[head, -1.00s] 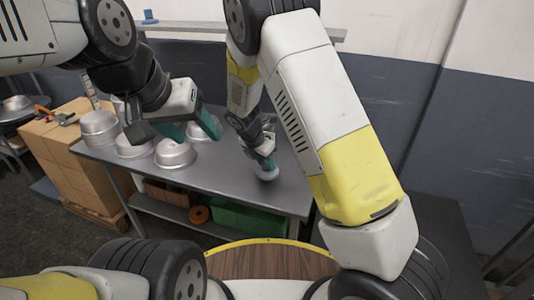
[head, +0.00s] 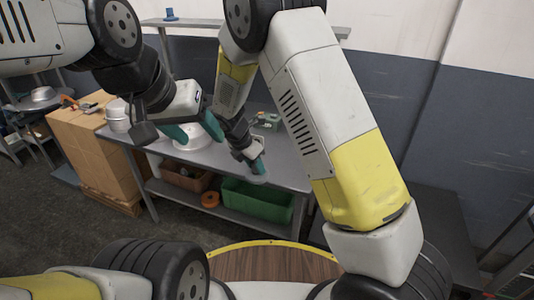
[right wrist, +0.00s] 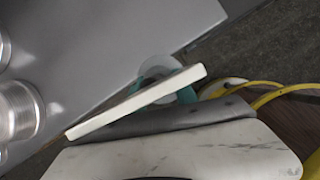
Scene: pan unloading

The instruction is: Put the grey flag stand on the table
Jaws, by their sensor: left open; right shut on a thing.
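The grey flag stand (head: 257,180) shows as a pale round base below my right gripper (head: 257,166), which is shut on it. In the head view it overlaps the front edge of the metal table (head: 285,172). In the right wrist view the stand (right wrist: 158,66) also lies across the table's edge (right wrist: 120,75), partly hidden by a pale bar. I cannot tell whether it touches the table. My left gripper (head: 195,129) is open and empty, with teal fingers apart, in front of a silver pan (head: 192,143) in the head view.
More silver pans (head: 118,112) stand at the table's left; pans (right wrist: 18,108) also show in the right wrist view. A green crate (head: 255,202) and a brown bin (head: 187,176) sit on the lower shelf. Cardboard boxes (head: 85,150) stand left. A blue object (head: 169,14) is on the upper shelf.

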